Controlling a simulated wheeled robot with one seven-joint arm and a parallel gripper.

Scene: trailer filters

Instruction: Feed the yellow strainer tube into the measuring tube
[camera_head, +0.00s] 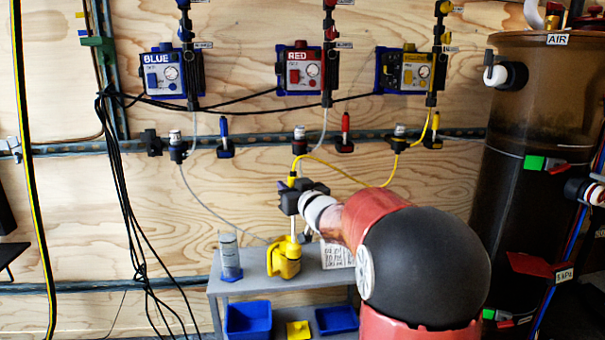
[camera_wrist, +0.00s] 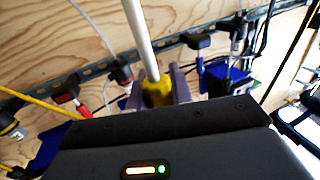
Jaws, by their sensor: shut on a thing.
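My gripper (camera_head: 292,196) is shut on the yellow strainer tube, with its fingers around the yellow part. In the wrist view the yellow part (camera_wrist: 157,93) sits between the fingers (camera_wrist: 160,88) and a pale rod extends from it. In the head view the pale rod (camera_head: 293,223) hangs upright below the gripper, and a yellow hose (camera_head: 335,168) leaves the top. The rod's lower end meets the yellow jug (camera_head: 285,259) in the picture; I cannot tell whether it is inside or in front. The clear measuring tube (camera_head: 230,255) stands upright on a blue base, left of the jug and gripper.
The jug and measuring tube stand on a small grey table (camera_head: 250,285). A printed sheet (camera_head: 338,254) lies behind my arm. Blue bins (camera_head: 248,318) and a yellow bin (camera_head: 298,330) sit below. Black cables (camera_head: 125,190) hang at left; a dark tank (camera_head: 530,200) stands at right.

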